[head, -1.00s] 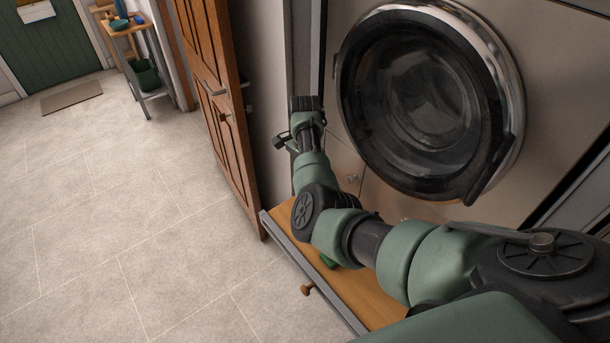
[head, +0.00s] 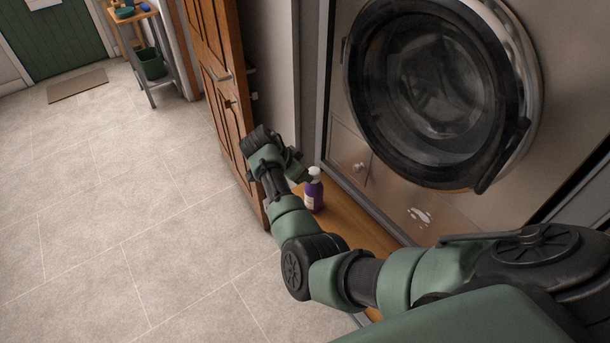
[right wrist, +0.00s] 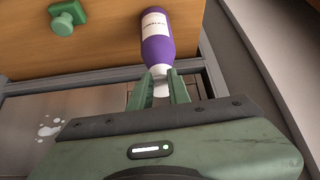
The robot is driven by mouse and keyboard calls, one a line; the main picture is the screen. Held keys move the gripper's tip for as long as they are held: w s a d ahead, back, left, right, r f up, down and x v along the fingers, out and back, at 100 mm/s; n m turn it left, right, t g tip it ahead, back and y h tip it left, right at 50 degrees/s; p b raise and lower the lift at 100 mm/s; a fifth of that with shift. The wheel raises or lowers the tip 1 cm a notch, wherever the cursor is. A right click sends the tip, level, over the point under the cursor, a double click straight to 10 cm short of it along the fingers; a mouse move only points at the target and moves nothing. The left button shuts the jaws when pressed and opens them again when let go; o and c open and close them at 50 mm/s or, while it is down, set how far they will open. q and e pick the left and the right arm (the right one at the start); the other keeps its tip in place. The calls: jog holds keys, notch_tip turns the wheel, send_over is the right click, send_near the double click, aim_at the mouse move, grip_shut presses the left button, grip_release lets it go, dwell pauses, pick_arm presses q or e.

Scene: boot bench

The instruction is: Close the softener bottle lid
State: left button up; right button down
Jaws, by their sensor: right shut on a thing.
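The softener bottle (head: 314,194) is purple with a pale label and a white top (head: 315,172). It stands upright on the wooden shelf in front of the washing machine. In the right wrist view the bottle (right wrist: 157,47) lies straight ahead, with its white top (right wrist: 160,88) between the green fingertips. My right gripper (head: 303,170) comes at the top from the left in the head view. In the right wrist view the gripper (right wrist: 161,86) is shut on the white top. The fingers partly hide it, so I cannot tell how the lid sits. My left gripper is not in view.
The washing machine (head: 435,95) with its round door stands behind the shelf (head: 345,222). A wooden door (head: 222,95) is close to the left of my arm. A green knob-like thing (right wrist: 66,18) is on the wood. White splashes (head: 420,215) show on the metal panel.

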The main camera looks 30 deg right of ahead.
jog(key=shift+a+f+h+b, duration=0.15)
jog(key=shift+f+h+b, duration=0.15)
jog(key=shift+h+b, duration=0.2)
jog(key=c, duration=1.3)
grip_release()
jog(key=shift+r, duration=0.1)
